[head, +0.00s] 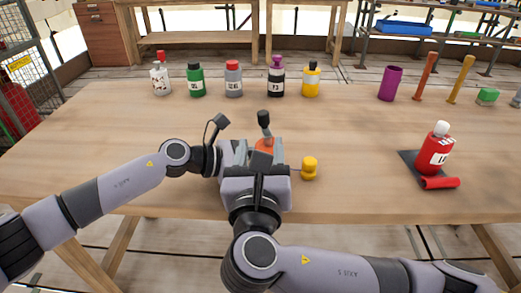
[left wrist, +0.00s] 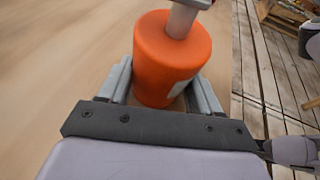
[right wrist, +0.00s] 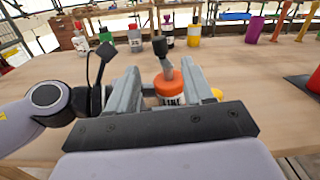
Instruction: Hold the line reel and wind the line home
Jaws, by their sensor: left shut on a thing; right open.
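The line reel (head: 264,146) is an orange drum with a white "LINE" label; it also shows in the right wrist view (right wrist: 171,85). A grey crank (right wrist: 166,67) with a dark knob (head: 264,117) rises from its top. My left gripper (left wrist: 163,80) is shut on the reel, one finger on each side of the drum. My right gripper (head: 259,153) is open and points at the reel and crank. Its fingers (right wrist: 163,85) frame the drum in the right wrist view, apart from the knob. The right hand hides the reel's lower part in the head view.
A yellow piece (head: 309,168) stands just right of the reel on the wooden table (head: 100,140). A red bottle (head: 436,152) and red roll (head: 440,183) are farther right by a dark mat (head: 410,158). Several bottles and a purple cup (head: 390,84) line the back.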

